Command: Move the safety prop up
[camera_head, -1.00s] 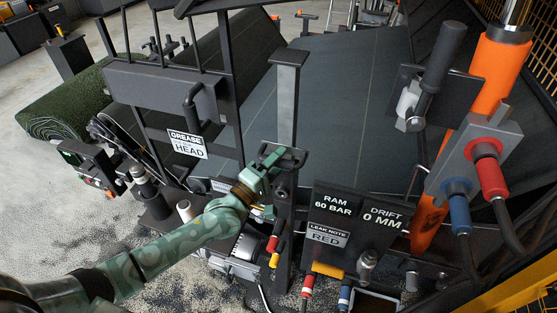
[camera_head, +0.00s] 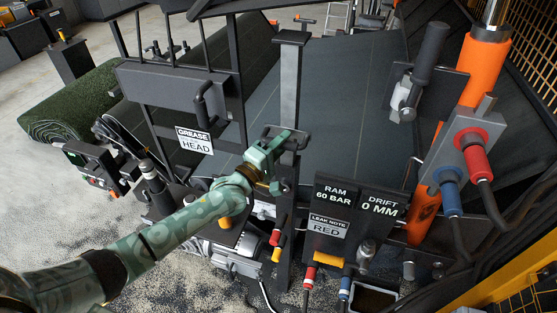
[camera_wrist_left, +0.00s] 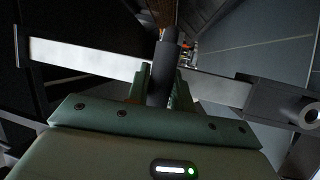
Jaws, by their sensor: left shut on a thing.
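The safety prop is an upright post with a pale steel upper part (camera_head: 289,85) and a flat dark cap at its top, standing in a dark lower sleeve (camera_head: 284,235). A dark handle (camera_head: 296,140) sticks out at its middle. My left gripper (camera_head: 274,152) is shut on this handle, reaching in from the left. In the left wrist view, the gripper (camera_wrist_left: 160,88) closes around the dark handle (camera_wrist_left: 162,70), with the pale prop bar (camera_wrist_left: 85,57) running behind it on both sides. The fingertips are partly hidden. My right gripper is not in view.
A dark panel reading RAM 60 BAR, DRIFT 0 MM (camera_head: 350,200) stands close right of the post. An orange cylinder (camera_head: 485,70) with red and blue hose couplings is at the right. A turf roll (camera_head: 68,112) lies beyond.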

